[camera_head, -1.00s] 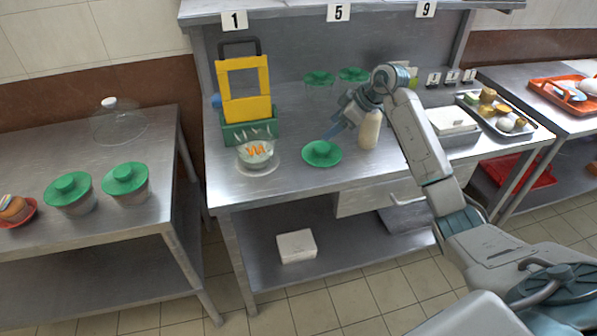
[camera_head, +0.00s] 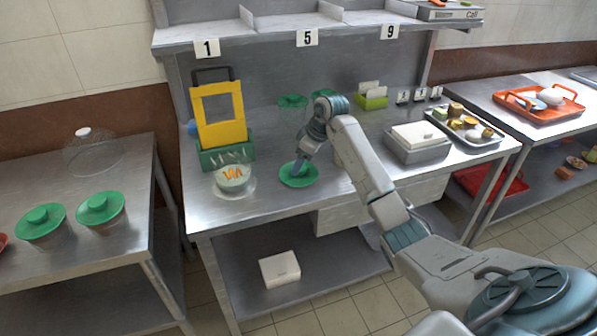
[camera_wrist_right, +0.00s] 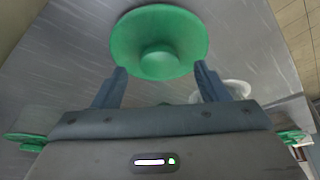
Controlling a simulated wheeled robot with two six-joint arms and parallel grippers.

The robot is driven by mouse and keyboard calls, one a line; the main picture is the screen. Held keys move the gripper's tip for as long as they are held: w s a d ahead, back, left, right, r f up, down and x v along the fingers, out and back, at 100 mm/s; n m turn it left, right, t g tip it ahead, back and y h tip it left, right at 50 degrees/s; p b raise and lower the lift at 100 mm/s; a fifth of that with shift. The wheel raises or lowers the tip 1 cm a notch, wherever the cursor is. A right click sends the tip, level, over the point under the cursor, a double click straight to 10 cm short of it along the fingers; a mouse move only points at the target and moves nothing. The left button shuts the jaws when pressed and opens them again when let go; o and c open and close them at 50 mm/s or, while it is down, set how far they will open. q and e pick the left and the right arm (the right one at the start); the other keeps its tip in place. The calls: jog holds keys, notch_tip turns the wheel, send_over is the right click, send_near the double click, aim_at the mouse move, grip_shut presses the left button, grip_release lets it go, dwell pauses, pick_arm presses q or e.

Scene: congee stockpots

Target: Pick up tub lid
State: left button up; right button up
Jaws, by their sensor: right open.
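A round green tub lid (camera_head: 300,180) with a raised knob lies on the metal counter, right of the glass bowl. My right gripper (camera_head: 299,169) is over this lid, its fingertips at or just above it. In the right wrist view the lid (camera_wrist_right: 160,40) lies just beyond my open fingers (camera_wrist_right: 160,82), with its knob roughly centred between them. The jaws hold nothing; whether a finger touches the lid I cannot tell. Two green-lidded tubs (camera_head: 40,224) (camera_head: 101,211) stand on the left table. My left gripper is not in view.
A glass bowl with orange pieces (camera_head: 233,178) stands to the lid's left, before a green box (camera_head: 228,153) with a yellow frame (camera_head: 218,118). More green lids (camera_head: 292,101) are behind my arm. A white-topped container (camera_head: 417,137) and a food tray (camera_head: 464,127) are to the right.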

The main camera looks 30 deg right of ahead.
jog(key=shift+x, duration=1.15)
jog(key=c, duration=1)
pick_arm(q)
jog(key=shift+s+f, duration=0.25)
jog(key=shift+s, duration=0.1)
pick_arm(e)
jog(key=shift+c, duration=0.2)
jog(key=shift+r, duration=0.15)
